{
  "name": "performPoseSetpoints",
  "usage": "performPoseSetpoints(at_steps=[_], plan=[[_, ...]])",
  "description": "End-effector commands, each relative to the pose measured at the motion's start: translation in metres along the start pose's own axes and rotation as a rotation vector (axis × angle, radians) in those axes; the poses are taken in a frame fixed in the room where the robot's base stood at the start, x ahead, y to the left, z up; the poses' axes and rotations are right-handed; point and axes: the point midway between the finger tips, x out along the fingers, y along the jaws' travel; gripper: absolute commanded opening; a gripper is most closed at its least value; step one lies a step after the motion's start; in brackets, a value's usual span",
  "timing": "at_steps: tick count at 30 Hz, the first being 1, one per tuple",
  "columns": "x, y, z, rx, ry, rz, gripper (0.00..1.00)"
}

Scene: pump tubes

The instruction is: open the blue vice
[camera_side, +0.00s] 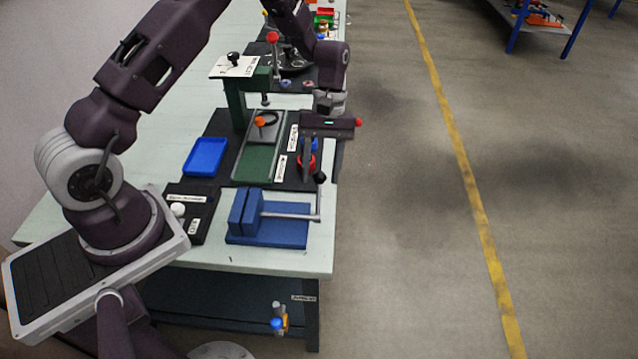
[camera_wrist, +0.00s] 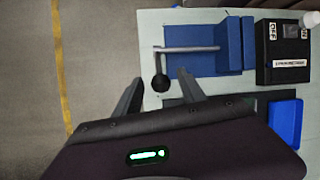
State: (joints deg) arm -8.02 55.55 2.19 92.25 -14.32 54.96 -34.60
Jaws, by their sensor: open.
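The blue vice (camera_side: 268,231) stands at the near right corner of the table. Its two upright blue jaws (camera_side: 244,210) look closed or nearly closed. A grey screw (camera_side: 290,216) runs right from them to an upright handle with a black ball knob (camera_side: 320,177). My gripper (camera_side: 311,174) is above the vice's handle end, with its fingers pointing down. In the wrist view my open gripper (camera_wrist: 160,79) has one finger on each side of the black knob (camera_wrist: 161,84), with visible gaps. The vice (camera_wrist: 205,64) also shows there.
A black switch box (camera_side: 188,222) with a white knob is left of the vice. A blue tray (camera_side: 206,156) and a green fixture (camera_side: 258,161) lie behind. Red and blue round parts (camera_side: 308,162) are close behind my gripper. Open floor lies right of the table.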

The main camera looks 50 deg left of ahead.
Motion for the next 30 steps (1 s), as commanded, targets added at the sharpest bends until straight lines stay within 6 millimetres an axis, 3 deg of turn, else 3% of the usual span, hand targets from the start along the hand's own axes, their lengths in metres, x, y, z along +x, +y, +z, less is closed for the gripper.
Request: performPoseSetpoints(at_steps=[6,14,22,30], plan=[[0.032,-0.001,0.001,0.002,-0.001,-0.002,0.48],[0.035,0.000,0.000,0.003,0.001,0.000,0.48],[0.035,-0.001,0.000,0.003,0.001,0.000,0.00],[0.035,-0.001,0.000,0.003,0.001,-0.001,0.00]])
